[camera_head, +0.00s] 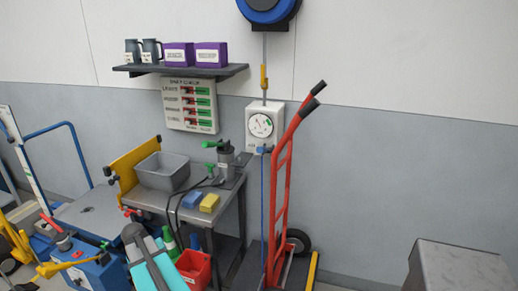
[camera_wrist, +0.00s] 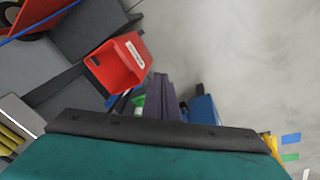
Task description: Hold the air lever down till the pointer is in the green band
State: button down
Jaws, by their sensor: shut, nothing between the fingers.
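A white gauge box (camera_head: 262,125) with a round dial hangs on the wall beside the hand truck. A small blue lever (camera_head: 264,149) sits at its lower edge, with a blue hose running down from it. The dial has red and green marks, but the pointer is too small to read against the band. My gripper (camera_wrist: 162,90) shows in the wrist view as dark fingers, shut and empty, beyond the teal body. In the head view my teal arm is low at the left of centre, well apart from the lever. The fingertips cannot be made out there.
A red hand truck (camera_head: 284,190) stands just right of the hose. A metal bench (camera_head: 233,200) with a green-handled device (camera_head: 224,158) stands to the left. A red bin (camera_head: 194,270) sits below it. A grey block (camera_head: 460,268) is at the lower right; wall space between is clear.

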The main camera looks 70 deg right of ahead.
jog(key=s+d+r+m+h, duration=0.2)
jog(key=s+d+r, duration=0.1)
jog(key=d+r, duration=0.8)
jog(key=s+d+r+m+h, duration=0.1)
jog(key=s+d+r+m, duration=0.1)
jog(key=d+r, duration=0.95)
jog(key=s+d+r+m+h, duration=0.1)
jog(key=s+d+r, duration=0.3)
jog(key=r, duration=0.5)
jog(key=s+d+r+m+h, duration=0.1)
jog(key=s+d+r, duration=0.3)
jog(key=s+r, duration=0.4)
jog(key=s+d+r+m+h, duration=0.2)
jog(key=s+d+r, duration=0.3)
jog(key=r, duration=0.5)
jog(key=shift+s+m, duration=0.3)
jog(key=shift+s, duration=0.6)
jog(key=shift+d+f, duration=0.1)
jog(key=shift+d, duration=0.05)
